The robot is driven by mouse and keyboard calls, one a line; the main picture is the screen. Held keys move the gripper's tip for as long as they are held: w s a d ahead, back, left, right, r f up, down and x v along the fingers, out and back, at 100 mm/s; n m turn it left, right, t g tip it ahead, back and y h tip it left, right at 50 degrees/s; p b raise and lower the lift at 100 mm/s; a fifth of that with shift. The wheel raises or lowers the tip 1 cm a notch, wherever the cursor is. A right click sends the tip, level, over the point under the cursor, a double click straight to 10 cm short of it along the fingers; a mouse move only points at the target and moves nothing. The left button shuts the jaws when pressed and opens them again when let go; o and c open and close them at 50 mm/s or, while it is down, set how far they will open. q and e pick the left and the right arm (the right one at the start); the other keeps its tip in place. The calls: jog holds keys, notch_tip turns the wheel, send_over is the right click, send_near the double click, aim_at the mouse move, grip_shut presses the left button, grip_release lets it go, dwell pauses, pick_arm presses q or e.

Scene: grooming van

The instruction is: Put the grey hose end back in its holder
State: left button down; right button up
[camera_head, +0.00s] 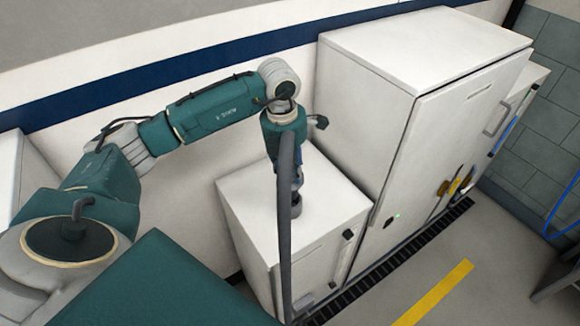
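My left arm reaches in from the left, and its wrist points down over the low white cabinet. My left gripper (296,205) is at the lower end of the wrist, small and dark, partly behind a grey hose. Its fingers cannot be made out, so I cannot tell whether it is open or shut. The grey hose (285,250) runs from in front of the wrist down past the cabinet's front to the bottom of the view. Its end is not clearly seen, nor whether the gripper holds it. I cannot pick out the holder for certain. My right gripper is not in view.
The low white cabinet (242,205) has a bare top. A tall white cabinet (420,50) stands right of it, with a handle and brass and yellow fittings (455,186). A dark floor grate (395,268) runs along the front. A blue hose (562,205) hangs at far right.

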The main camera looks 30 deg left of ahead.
pick_arm(q)
jog(key=shift+s+d+r, duration=0.15)
jog(key=shift+d+r, duration=0.05)
jog(key=shift+a+f, duration=0.2)
jog(key=shift+d, duration=0.1)
jog(key=shift+b, duration=0.3)
jog(key=shift+f, duration=0.15)
dwell(0.4)
jog(key=shift+f+b, duration=0.15)
jog(key=shift+b, duration=0.2)
jog(key=shift+f+b, duration=0.55)
jog(key=shift+f, duration=0.05)
